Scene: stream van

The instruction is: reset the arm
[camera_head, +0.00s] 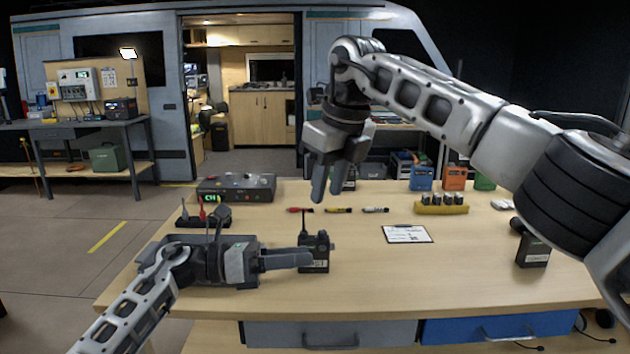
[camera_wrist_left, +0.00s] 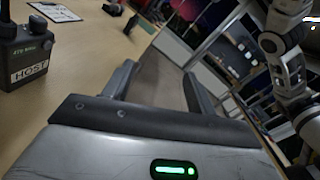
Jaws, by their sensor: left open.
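My left gripper (camera_head: 288,259) reaches in low over the left part of the table, its fingers pointing right. In the left wrist view its two fingers (camera_wrist_left: 160,88) stand apart with nothing between them. A black pack labelled HOST (camera_head: 318,262) stands upright by the fingertips in the head view. In the left wrist view this HOST pack (camera_wrist_left: 28,55) is left of the fingers and apart from them. My right gripper (camera_head: 326,180) hangs above the table's back edge, fingers down, holding nothing I can see. Whether its fingers are parted is unclear.
A control box (camera_head: 236,187) stands at the back left. A clipboard (camera_head: 407,234) lies mid-table, with a yellow holder (camera_head: 441,208) behind it. Another black pack (camera_head: 533,249) stands at the right. Coloured markers (camera_head: 338,210) lie near the back. The front middle is clear.

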